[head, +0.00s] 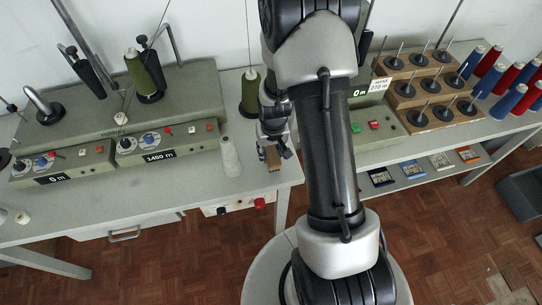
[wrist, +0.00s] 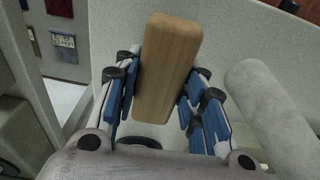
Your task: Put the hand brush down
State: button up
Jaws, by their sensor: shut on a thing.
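The hand brush shows as a plain wooden block (wrist: 167,62) in the wrist view, with its far end pointing up the picture. My gripper (wrist: 163,100) has its blue-padded fingers on both sides of the brush and is shut on it. In the head view the brush (head: 273,159) shows as a small brown block at the tip of my gripper (head: 272,150), over the right end of the left grey table (head: 205,188). Any bristles are hidden. I cannot tell whether the brush touches the table top.
A white thread cone (head: 230,157) stands close to the left of my gripper, and a green cone (head: 250,93) stands behind it. Winding units (head: 166,143) line the table's back. A spool rack (head: 428,90) stands on the right table.

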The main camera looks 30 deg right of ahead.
jog(key=shift+f, duration=0.95)
jog(key=shift+f, duration=0.1)
jog(key=shift+f+b, duration=0.2)
jog(key=shift+b, duration=0.15)
jog(key=o, duration=1.2)
jog(key=shift+r, duration=0.1)
jog(key=shift+c, duration=0.2)
jog(key=shift+r, duration=0.1)
